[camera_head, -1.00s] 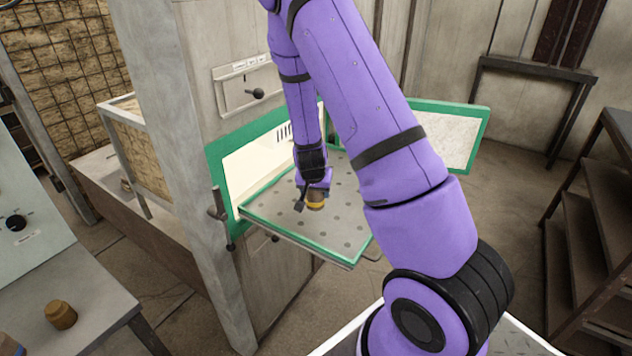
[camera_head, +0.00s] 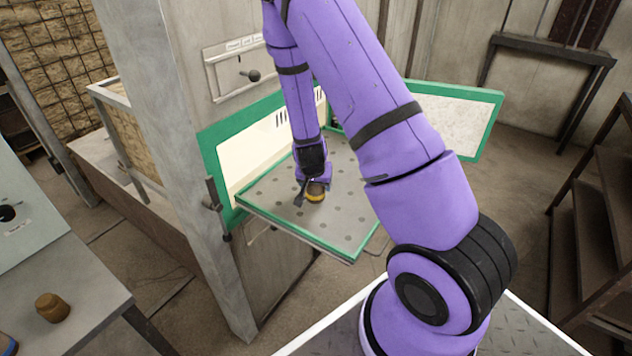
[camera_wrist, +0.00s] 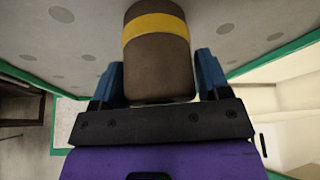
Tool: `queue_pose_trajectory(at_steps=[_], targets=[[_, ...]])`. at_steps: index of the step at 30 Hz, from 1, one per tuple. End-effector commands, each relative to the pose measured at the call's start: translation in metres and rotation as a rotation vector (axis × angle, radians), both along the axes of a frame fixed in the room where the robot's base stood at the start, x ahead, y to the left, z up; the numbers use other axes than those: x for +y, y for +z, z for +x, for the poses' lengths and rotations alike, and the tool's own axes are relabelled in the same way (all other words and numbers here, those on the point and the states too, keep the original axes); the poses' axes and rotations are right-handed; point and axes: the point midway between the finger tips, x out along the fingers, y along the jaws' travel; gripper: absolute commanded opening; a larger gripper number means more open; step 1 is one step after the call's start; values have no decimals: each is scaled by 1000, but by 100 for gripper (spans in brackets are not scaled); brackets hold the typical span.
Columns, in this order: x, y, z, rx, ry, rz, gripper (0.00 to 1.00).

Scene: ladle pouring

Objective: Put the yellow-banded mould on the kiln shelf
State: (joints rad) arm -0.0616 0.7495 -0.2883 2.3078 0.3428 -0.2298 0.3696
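The yellow-banded mould (camera_head: 315,192) is a brown, rounded block with a yellow band. It is over the pulled-out kiln shelf (camera_head: 278,205), a grey dotted plate with a green rim. My gripper (camera_head: 314,183) is at the mould. In the wrist view, the mould (camera_wrist: 157,65) sits between the two blue fingers of my gripper (camera_wrist: 160,75), with no clear gap at either side. Its far end is cut off by the frame edge. Whether its base touches the plate or hangs just above it, I cannot tell.
The green-framed kiln door (camera_head: 455,118) stands open at right of the shelf. A lever panel (camera_head: 232,72) is above the opening. Another brown mould (camera_head: 52,307) stands on the grey table (camera_head: 75,285) at lower left. The plate around the held mould is clear.

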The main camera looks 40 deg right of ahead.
Motion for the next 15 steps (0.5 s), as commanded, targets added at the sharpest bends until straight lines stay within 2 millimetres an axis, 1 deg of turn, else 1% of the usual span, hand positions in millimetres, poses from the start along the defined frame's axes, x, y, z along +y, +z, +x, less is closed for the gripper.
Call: queue_pose_trajectory(at_steps=[1, 2, 10, 15], targets=[[0, 0, 0, 0, 0, 0, 81], [0, 0, 0, 0, 0, 0, 86], [0, 1, 0, -1, 0, 0, 86], [3, 11, -2, -2, 1, -1, 86]])
